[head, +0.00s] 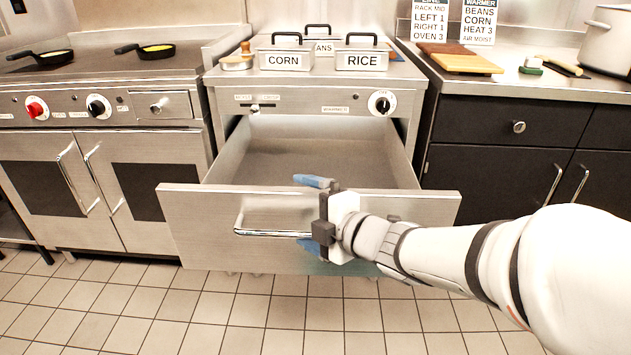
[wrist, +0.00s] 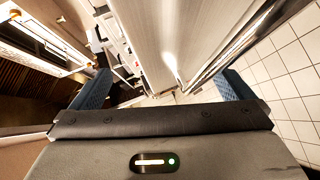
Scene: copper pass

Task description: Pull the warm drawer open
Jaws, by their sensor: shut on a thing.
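The warm drawer (head: 190,216) is a wide brushed-steel drawer under the warmer's control panel. It stands far out of the cabinet, and its inside looks empty. Its bar handle (head: 265,233) runs along the front, with the right part hidden by my gripper (head: 311,213). My gripper is shut on the handle, with one blue finger above it and one below. In the wrist view, my blue fingers (wrist: 164,88) stand on either side of the drawer's steel front (wrist: 150,40); their hold on the handle is not clear there.
Lidded pans marked CORN (head: 284,60) and RICE (head: 361,61) stand on the warmer top. A stove with two skillets (head: 42,57) is at left. A counter with a cutting board (head: 465,63) is at right. The tiled floor (head: 180,305) in front is clear.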

